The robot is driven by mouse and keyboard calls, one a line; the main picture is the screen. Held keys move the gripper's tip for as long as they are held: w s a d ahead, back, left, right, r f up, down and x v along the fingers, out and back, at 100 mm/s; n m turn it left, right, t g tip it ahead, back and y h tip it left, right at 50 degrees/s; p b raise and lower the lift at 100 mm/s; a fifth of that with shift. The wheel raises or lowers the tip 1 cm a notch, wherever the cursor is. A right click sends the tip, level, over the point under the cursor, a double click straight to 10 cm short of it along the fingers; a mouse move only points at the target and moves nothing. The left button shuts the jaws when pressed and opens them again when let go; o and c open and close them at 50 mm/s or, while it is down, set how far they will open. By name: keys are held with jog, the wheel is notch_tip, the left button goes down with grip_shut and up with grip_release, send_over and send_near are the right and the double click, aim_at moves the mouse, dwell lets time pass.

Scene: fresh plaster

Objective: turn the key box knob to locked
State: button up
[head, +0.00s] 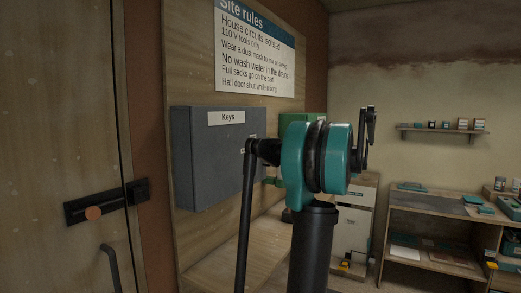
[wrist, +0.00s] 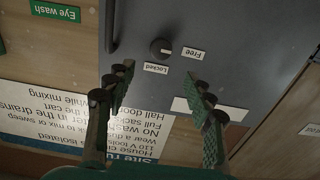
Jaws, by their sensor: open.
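The grey key box (head: 212,158) with a "Keys" label hangs on the wooden board in the head view. My arm covers its right side there, and the knob cannot be made out. In the wrist view, which is upside down, the box's grey face (wrist: 235,70) carries a round dark knob (wrist: 160,48). A pale mark on the knob seems to face the "Free" label (wrist: 193,52). The "Locked" label (wrist: 156,68) lies just below the knob in the picture. My gripper (wrist: 158,78) is open and empty, its fingers apart on either side below the knob, not around it.
A "Site rules" sign (head: 254,45) hangs above the box. A green "Eye wash" sign (wrist: 56,12) is beside it. A wooden door with a latch (head: 93,213) stands at the left. Shelves and a workbench (head: 430,205) are at the far right.

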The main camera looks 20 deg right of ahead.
aim_at(259, 148)
jog(key=x, duration=1.1)
jog(key=shift+s, duration=0.1)
grip_shut()
